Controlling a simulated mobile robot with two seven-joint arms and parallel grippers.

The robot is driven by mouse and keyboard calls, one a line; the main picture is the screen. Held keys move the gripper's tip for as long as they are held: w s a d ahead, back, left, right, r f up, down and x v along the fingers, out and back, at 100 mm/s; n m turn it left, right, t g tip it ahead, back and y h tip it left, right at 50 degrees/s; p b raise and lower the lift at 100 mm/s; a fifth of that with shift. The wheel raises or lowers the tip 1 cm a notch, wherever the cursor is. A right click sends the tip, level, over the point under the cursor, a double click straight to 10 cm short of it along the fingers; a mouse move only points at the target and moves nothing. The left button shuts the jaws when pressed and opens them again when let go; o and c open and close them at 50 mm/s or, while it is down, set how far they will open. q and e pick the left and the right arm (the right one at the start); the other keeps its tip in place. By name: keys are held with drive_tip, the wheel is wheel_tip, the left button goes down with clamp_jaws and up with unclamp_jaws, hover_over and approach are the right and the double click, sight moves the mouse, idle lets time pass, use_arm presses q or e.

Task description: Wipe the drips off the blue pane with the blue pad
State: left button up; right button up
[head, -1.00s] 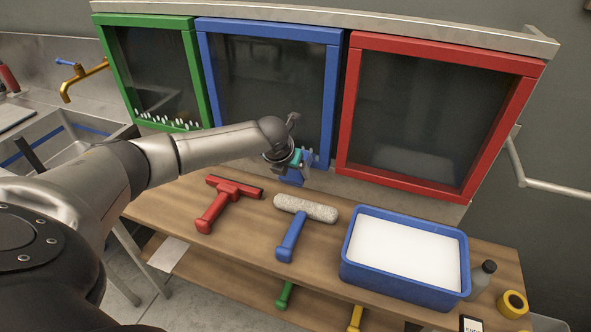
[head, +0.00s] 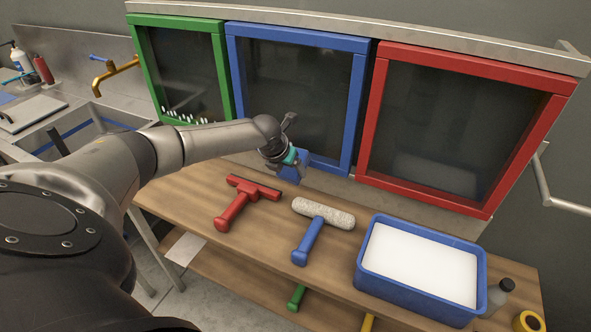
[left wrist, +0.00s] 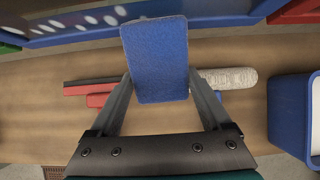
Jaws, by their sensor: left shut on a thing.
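My left gripper (head: 289,160) is shut on the blue pad (head: 299,168), in front of the lower edge of the blue pane (head: 297,88). In the left wrist view the pad (left wrist: 155,60) sits between both fingers, its broad face towards the camera. I cannot tell whether it touches the pane. White drips (left wrist: 92,19) show in a row along the bottom of the blue pane, left of the pad; in the head view my gripper and arm hide that strip. My right gripper is not in view.
The wooden bench below holds a red squeegee (head: 240,203), a roller with a blue handle (head: 310,240) and a blue tub (head: 370,285) of white content. A green-framed pane (head: 183,65) with white drips is left; a red-framed pane (head: 465,120) is right.

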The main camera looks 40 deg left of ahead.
use_arm(q)
drive_tip(key=s+a+b, duration=0.2)
drive_tip(key=a+b, duration=0.3)
drive_tip(key=a, duration=0.5)
idle(0.8)
drive_tip(key=shift+a+r, duration=0.1)
drive_tip(key=shift+r, duration=0.05)
drive_tip(key=s+d+p, duration=0.1)
drive_tip(key=s+p, duration=0.6)
drive_tip(key=shift+d, duration=0.4)
